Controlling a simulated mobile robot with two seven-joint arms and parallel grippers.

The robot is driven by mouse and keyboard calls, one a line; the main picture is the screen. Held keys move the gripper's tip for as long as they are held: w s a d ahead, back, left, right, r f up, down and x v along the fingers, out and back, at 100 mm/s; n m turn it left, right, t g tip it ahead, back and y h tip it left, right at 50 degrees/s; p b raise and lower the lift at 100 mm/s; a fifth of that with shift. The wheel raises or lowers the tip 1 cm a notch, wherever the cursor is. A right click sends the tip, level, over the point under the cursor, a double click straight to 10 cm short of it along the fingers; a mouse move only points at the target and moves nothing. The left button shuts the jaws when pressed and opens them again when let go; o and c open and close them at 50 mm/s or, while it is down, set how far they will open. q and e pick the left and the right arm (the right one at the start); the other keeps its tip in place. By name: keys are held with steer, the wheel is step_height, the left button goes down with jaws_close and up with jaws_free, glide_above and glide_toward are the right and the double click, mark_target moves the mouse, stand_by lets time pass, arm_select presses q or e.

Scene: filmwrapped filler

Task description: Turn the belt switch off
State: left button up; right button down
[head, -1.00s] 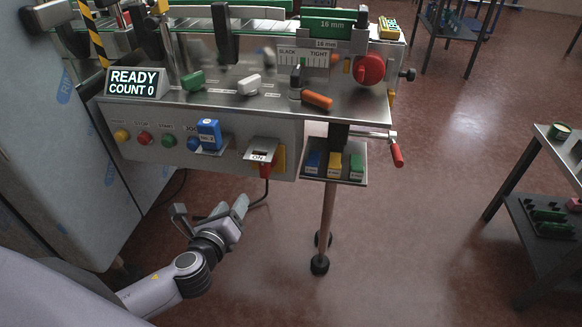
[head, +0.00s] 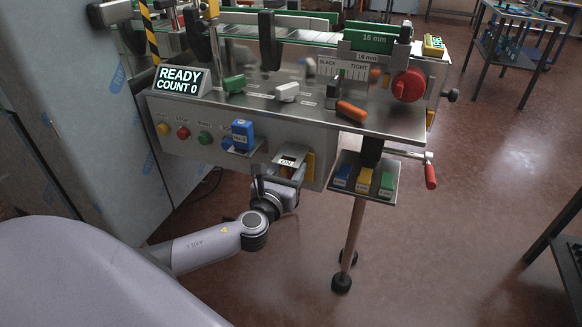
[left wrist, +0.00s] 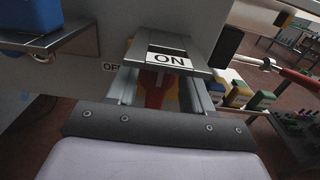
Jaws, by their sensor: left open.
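The belt switch (head: 289,163) is on the machine's front panel, under a small metal hood with an ON label. In the left wrist view the ON label (left wrist: 170,60) is close ahead. A red handle (left wrist: 155,88) on a yellow backing shows below it, partly hidden by the hood. A partly covered label starting with "OF" (left wrist: 109,66) is left of the hood. My left gripper (head: 282,186) is open just below and in front of the switch. Its fingers lie on either side of the red handle in the wrist view; contact cannot be told. My right gripper is out of view.
A blue tagged block (head: 242,135) sits on a small shelf left of the switch, by the push buttons (head: 183,132). A tray of coloured blocks (head: 364,181) and a red-handled crank (head: 430,175) are to the right.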

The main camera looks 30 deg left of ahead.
arm_select(q)
steer(key=shift+w+a, duration=0.15)
steer(key=shift+w, duration=0.5)
jaws_close()
steer(key=shift+n, duration=0.3)
steer(key=shift+s+a+f+n+b, duration=0.1)
steer(key=shift+a+f+n+b, duration=0.6)
steer(key=shift+n, duration=2.2)
steer(key=shift+s+a+f+n+b, duration=0.2)
steer(key=shift+n+b, duration=0.95)
steer(key=shift+n, duration=1.75)
steer(key=shift+s+a+f+n+b, duration=0.1)
steer(key=shift+a+f+n+b, duration=0.65)
steer(key=shift+n, duration=2.15)
steer(key=shift+d+r, duration=0.2)
steer(key=shift+d, duration=0.1)
